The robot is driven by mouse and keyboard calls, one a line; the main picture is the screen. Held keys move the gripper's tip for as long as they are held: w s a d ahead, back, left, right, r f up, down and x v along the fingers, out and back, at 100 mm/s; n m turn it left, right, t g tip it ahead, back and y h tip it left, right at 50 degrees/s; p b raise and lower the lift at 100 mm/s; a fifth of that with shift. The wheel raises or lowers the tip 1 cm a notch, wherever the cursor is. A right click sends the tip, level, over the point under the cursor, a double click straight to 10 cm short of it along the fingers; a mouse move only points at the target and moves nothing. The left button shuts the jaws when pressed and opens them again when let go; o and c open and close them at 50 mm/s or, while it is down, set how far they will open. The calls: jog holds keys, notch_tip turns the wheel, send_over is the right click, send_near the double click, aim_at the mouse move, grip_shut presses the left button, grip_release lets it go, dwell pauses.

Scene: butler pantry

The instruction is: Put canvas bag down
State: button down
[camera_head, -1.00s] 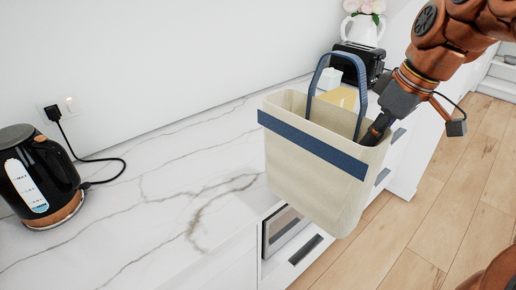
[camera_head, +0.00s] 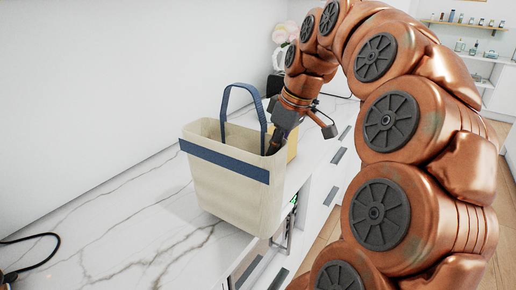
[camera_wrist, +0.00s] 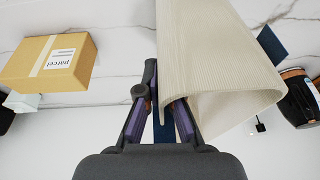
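The canvas bag (camera_head: 228,183) is cream with a navy band and an upright navy handle. In the head view it is upright at the counter's front edge, over the white marble counter (camera_head: 130,228); I cannot tell whether its base touches the top. My gripper (camera_head: 275,146) is at the bag's right rim. In the wrist view the bag (camera_wrist: 205,65) runs up between the fingers of my gripper (camera_wrist: 160,112), which look closed around its wall. The fingertips are partly hidden by the bag.
A cardboard parcel (camera_wrist: 50,62) lies on the counter beside the bag. A black kettle (camera_wrist: 298,97) shows at the right of the wrist view. A flower vase (camera_head: 279,58) stands at the back. White drawers (camera_head: 318,197) are below the counter edge.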

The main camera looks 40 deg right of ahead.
aim_at(259, 139)
jog(key=w, duration=0.2)
jog(key=w+d+p, duration=0.1)
jog(key=w, duration=0.4)
jog(key=shift+d+f+p, duration=0.3)
jog(key=shift+f+p, duration=0.7)
jog(key=shift+f, duration=1.15)
jog(key=c, duration=1.3)
grip_release()
jog(key=shift+s+r, duration=0.1)
jog(key=shift+r, duration=0.05)
jog(key=shift+b+v, duration=1.45)
jog(key=shift+v, duration=4.35)
